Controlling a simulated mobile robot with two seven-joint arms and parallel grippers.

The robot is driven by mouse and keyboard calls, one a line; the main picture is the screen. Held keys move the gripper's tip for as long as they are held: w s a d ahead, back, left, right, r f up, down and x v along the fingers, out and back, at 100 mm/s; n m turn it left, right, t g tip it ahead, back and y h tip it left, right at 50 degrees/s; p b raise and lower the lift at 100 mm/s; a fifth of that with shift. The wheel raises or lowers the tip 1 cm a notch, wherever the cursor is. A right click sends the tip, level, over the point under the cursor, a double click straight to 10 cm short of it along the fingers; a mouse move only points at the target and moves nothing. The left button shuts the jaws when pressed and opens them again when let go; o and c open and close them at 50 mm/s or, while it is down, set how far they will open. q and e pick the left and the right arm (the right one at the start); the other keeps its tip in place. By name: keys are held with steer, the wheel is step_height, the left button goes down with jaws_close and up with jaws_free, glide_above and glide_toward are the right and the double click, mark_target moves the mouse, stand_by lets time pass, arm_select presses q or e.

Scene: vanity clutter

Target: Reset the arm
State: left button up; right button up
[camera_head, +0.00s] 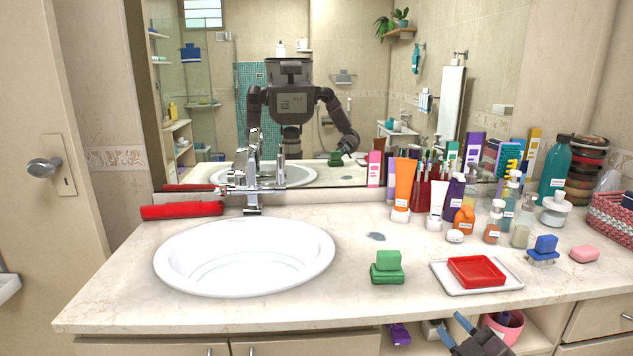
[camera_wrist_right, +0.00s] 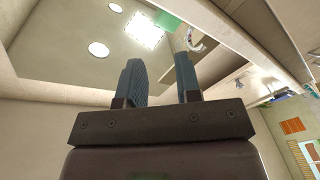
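My right gripper (camera_head: 458,328) shows at the bottom edge of the head view, in front of the counter's front edge and below its top. Its two blue-grey fingers stand apart with nothing between them. In the right wrist view the fingers (camera_wrist_right: 160,82) are also apart and empty, pointing up toward the ceiling. My left gripper is not seen directly in the head view.
The counter (camera_head: 120,290) holds a white sink (camera_head: 245,255), green sponges (camera_head: 387,268), a white tray (camera_head: 450,288) with a red dish (camera_head: 476,271), and several bottles at the back right. A mirror (camera_head: 350,90) stands behind.

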steer(key=s+d+f+m+g+h, duration=0.2)
steer(key=s+f+m+g+h, duration=0.3)
steer(key=s+f, duration=1.7)
steer(key=s+m+g, duration=0.1)
steer(key=s+m, duration=0.3)
steer(key=m, duration=0.1)
steer(key=shift+s+f, duration=0.2)
steer(key=shift+f, duration=0.1)
